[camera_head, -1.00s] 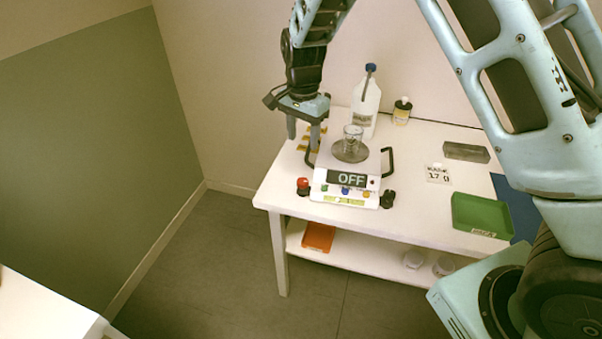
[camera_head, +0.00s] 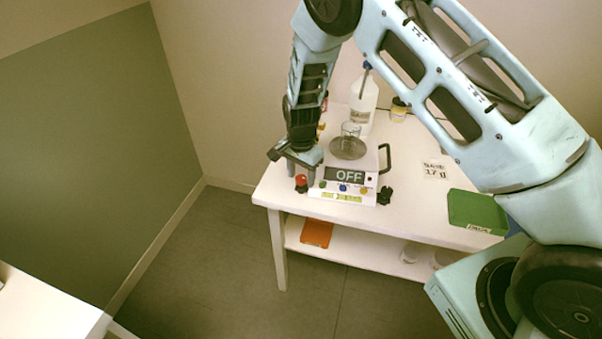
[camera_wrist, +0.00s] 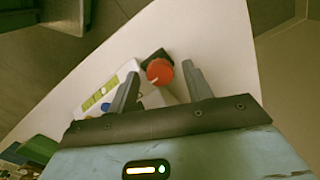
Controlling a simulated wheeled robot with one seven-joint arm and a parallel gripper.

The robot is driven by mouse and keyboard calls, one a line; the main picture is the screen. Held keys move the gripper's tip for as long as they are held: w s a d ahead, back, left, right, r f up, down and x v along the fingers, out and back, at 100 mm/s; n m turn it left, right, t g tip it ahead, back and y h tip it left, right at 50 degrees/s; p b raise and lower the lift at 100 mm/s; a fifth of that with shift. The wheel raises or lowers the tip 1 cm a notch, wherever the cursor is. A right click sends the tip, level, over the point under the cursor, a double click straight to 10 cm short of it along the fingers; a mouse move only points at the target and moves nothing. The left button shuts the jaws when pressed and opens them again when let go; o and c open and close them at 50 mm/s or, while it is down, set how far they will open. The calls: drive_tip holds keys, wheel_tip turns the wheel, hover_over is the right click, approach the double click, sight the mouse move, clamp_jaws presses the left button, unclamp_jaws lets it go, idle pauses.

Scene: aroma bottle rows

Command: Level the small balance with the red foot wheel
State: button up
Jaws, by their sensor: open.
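The small balance (camera_head: 343,193) stands on the white table, its display reading OFF, with a glass beaker (camera_head: 350,130) on its round pan. The red foot wheel (camera_head: 301,181) is at its front left corner, and a black foot wheel (camera_head: 385,195) is at its front right. My gripper (camera_head: 301,172) is pointed down just at the red wheel. In the wrist view my gripper (camera_wrist: 163,85) is open, and the red foot wheel (camera_wrist: 159,71) shows between its two fingertips, with no clear contact. The yellow-green level strip (camera_wrist: 93,100) is partly visible; its bubble is too small to read.
A white bottle with a blue cap (camera_head: 363,105) and a small yellow-labelled bottle (camera_head: 398,110) stand behind. A number card (camera_head: 434,170) and a green tray (camera_head: 476,210) lie to the right. An orange tray (camera_head: 316,233) sits on the lower shelf. The balance's side handle (camera_head: 386,158) sticks out.

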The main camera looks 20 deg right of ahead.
drive_tip(key=c, duration=1)
drive_tip(key=n+b, duration=0.1)
drive_tip(key=n, duration=0.3)
drive_tip(key=shift+n, duration=0.3)
drive_tip(key=n, duration=0.4)
drive_tip(key=shift+n+b, duration=0.3)
drive_tip(key=shift+b, duration=0.1)
drive_tip(key=n, duration=0.4)
drive_tip(key=shift+n, duration=2.2)
